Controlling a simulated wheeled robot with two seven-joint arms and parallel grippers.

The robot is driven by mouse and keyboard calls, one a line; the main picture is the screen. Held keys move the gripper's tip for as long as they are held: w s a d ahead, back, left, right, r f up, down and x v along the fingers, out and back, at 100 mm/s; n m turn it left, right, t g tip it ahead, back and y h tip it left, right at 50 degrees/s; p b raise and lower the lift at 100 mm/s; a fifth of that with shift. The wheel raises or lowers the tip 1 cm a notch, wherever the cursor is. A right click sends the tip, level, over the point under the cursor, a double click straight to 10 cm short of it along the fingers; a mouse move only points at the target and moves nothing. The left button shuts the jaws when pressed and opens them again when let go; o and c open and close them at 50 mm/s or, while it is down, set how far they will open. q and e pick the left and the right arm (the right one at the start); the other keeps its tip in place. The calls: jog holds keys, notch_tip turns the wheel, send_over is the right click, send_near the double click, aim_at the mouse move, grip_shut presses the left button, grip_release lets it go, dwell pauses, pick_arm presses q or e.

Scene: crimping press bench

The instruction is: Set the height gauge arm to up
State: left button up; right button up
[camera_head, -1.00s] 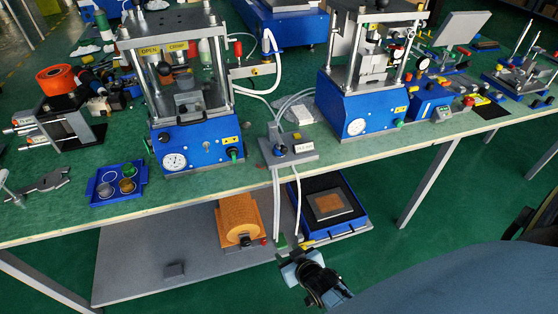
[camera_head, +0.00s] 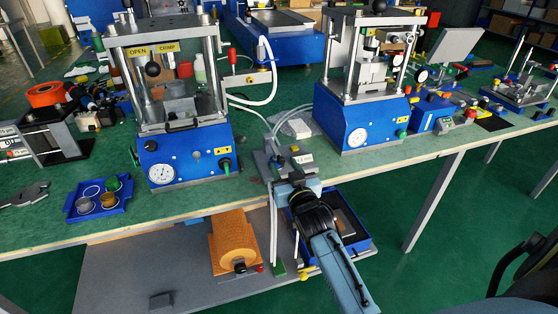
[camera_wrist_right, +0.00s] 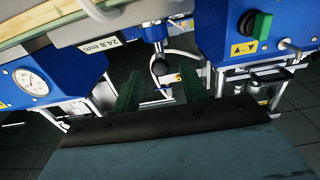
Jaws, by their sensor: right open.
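The height gauge is a small grey block (camera_head: 272,160) at the bench's front edge, between the two blue presses. Its front is partly hidden by my right gripper (camera_head: 294,176), which is right before it in the head view. In the right wrist view, a white label (camera_wrist_right: 98,45) reads 24.8 mm. Beside it is a silver post with a dark rounded knob (camera_wrist_right: 160,68), apparently the gauge arm. I cannot tell its position. The green fingers of my right gripper (camera_wrist_right: 161,88) stand apart on either side of the knob, with nothing visibly held. My left gripper is out of view.
The left press (camera_head: 190,155) and right press (camera_head: 345,118) flank the gauge. A blue tray with cups (camera_head: 88,188) sits at the left.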

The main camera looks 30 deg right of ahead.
aim_at(282, 162)
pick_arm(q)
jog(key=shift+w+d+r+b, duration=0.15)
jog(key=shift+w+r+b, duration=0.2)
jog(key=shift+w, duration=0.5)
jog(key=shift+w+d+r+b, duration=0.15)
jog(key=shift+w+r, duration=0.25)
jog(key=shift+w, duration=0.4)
pick_arm(e)
jog(key=shift+x, duration=2.7)
jog(key=shift+c, duration=0.4)
grip_shut()
